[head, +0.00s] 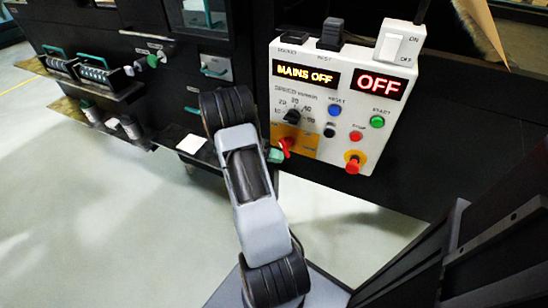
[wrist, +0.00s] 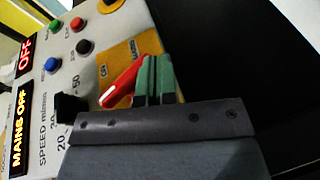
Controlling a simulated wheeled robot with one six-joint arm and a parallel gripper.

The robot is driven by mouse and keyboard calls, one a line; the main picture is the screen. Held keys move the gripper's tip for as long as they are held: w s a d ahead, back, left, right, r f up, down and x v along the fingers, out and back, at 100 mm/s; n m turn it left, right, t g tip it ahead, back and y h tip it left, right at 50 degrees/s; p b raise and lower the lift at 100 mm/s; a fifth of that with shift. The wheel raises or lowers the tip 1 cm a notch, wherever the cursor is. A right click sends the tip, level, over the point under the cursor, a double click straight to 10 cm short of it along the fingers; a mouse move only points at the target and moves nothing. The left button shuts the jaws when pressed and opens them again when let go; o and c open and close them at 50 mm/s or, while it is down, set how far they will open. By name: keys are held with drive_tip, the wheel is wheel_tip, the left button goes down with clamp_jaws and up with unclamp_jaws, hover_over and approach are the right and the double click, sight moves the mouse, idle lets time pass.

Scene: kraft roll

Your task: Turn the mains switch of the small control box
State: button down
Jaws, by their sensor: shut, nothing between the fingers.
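The small control box (head: 345,62) is a pale panel on the dark machine front, with displays reading "MAINS OFF" (head: 305,74) and "OFF" (head: 381,85). The red mains switch handle (head: 285,145) sits on an orange plate at its lower left. In the wrist view the red handle (wrist: 122,86) lies slanted across the orange plate (wrist: 122,52). My gripper (wrist: 155,80) has green fingers, shut and empty, right beside the handle; whether they touch it I cannot tell. In the head view, my gripper (head: 275,156) shows at the box's lower left edge, partly hidden by my arm.
A black speed knob (head: 292,117), blue, black, red and green buttons and a red stop knob (head: 353,164) crowd the panel close by. A white on/off switch (head: 400,42) stands on top. Dark machine fronts flank the box; pale floor (head: 110,220) lies open at left.

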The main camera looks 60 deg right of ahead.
drive_tip(key=shift+s+f, duration=0.2)
drive_tip(key=shift+s, duration=0.2)
idle(2.9)
idle(0.5)
drive_tip(key=w+a+f+b, duration=0.1)
drive_tip(key=w+a+f, duration=0.1)
drive_tip(key=w, duration=0.3)
drive_tip(key=w+a+f, duration=0.3)
drive_tip(key=w, duration=0.3)
drive_tip(key=shift+w+f+b, duration=0.15)
drive_tip(key=shift+f+b, duration=0.1)
drive_tip(key=shift+b, duration=0.1)
